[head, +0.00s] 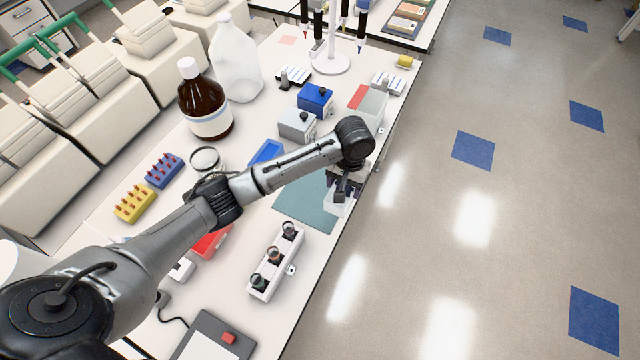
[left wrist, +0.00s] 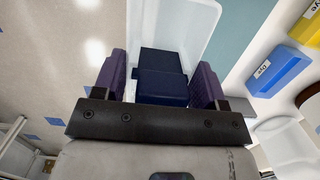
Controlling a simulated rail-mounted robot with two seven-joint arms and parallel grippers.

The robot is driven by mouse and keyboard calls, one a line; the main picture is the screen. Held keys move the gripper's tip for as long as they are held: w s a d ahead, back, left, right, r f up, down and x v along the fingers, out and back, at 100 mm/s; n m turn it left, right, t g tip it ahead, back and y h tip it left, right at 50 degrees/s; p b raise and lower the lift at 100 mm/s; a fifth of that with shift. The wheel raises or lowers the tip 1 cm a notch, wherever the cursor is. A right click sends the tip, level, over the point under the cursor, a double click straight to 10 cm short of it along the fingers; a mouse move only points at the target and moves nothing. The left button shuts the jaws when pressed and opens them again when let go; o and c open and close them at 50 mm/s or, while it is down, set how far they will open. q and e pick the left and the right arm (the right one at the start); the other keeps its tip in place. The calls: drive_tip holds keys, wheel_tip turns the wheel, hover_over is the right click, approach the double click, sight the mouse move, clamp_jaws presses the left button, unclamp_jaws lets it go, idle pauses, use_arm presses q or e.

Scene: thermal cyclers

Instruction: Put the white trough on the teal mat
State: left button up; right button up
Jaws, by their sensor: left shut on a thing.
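The white trough (head: 337,209) is a pale, translucent open box; it also shows in the left wrist view (left wrist: 205,20). My left gripper (head: 341,190) is shut on it, with dark fingers at its wall; the gripper also shows in the left wrist view (left wrist: 160,78). The teal mat (head: 299,207) lies flat on the bench, and shows beside the trough in the left wrist view (left wrist: 240,28). The trough is at the mat's right edge in the head view, partly hidden by the gripper. I cannot tell its height above the mat. My right gripper is not in view.
A white rack with dark-capped bottles (head: 275,262) stands in front of the mat. The bench edge is close on the right. The mat's left part is clear.

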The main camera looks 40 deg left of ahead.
use_arm(q)
drive_tip(key=a+f, duration=0.2)
drive_tip(key=a, duration=0.1)
drive_tip(key=w+a+f, duration=0.1)
drive_tip(key=a+f, duration=0.1)
drive_tip(key=a, duration=0.2)
drive_tip(key=a+f, duration=0.2)
drive_tip(key=a, duration=0.1)
drive_tip(key=shift+w+a+f+b, duration=0.2)
drive_tip(key=shift+w+a+b, duration=0.05)
drive_tip(key=shift+a+b, duration=0.1)
drive_tip(key=shift+f, duration=1.95)
drive_tip(key=shift+f, duration=0.1)
drive_tip(key=o, duration=0.9)
drive_tip(key=shift+f, duration=0.1)
drive_tip(key=shift+o, duration=0.2)
wheel_tip(320, 180, up, 12)
drive_tip(key=w, duration=0.1)
drive_tip(key=shift+w+a, duration=0.15)
drive_tip(key=shift+w, duration=0.05)
